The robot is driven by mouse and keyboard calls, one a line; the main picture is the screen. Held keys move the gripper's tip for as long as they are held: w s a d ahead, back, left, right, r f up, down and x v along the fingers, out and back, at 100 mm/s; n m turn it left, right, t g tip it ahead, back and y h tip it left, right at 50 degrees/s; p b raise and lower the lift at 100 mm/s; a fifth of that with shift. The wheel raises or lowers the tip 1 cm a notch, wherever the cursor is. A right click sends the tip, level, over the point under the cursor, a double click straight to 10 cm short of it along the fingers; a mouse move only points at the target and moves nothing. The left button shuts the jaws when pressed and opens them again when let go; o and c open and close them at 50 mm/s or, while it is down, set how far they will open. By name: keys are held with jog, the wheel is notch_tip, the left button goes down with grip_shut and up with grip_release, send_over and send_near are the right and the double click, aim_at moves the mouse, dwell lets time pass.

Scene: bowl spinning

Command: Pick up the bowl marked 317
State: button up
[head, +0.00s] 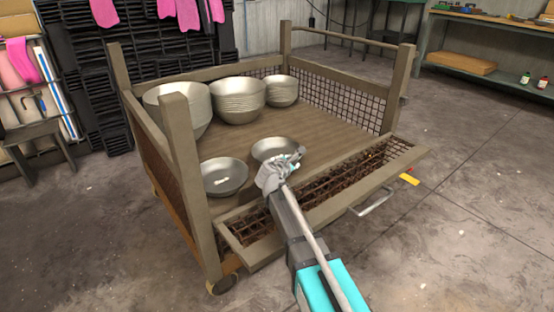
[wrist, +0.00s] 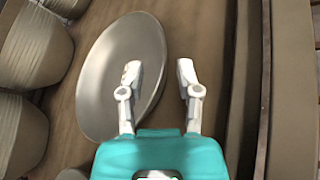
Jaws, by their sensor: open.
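Two single metal bowls sit at the front of the cart's wooden deck. The left bowl (head: 224,177) has a small white mark inside that is too small to read. The right bowl (head: 268,147) is partly hidden behind my gripper (head: 283,168). No number 317 can be read on either. In the wrist view, a shallow grey bowl (wrist: 112,72) lies below and left of my gripper (wrist: 158,70). The fingers are apart and empty. The left finger overlaps the bowl's right rim, and the right finger is outside it over bare deck. I cannot tell whether they touch the bowl.
Stacks of nested bowls (head: 237,101) stand along the deck's back left; stacks also show at left in the wrist view (wrist: 35,45). Cart posts (head: 180,150) and mesh sides (head: 345,100) enclose the deck. The front flap (head: 250,250) is folded down. The deck's right side is clear.

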jog(key=shift+b+x, duration=0.9)
jog(key=shift+x, duration=1.7)
jog(key=shift+s, duration=0.1)
jog(key=shift+c, duration=0.2)
grip_shut()
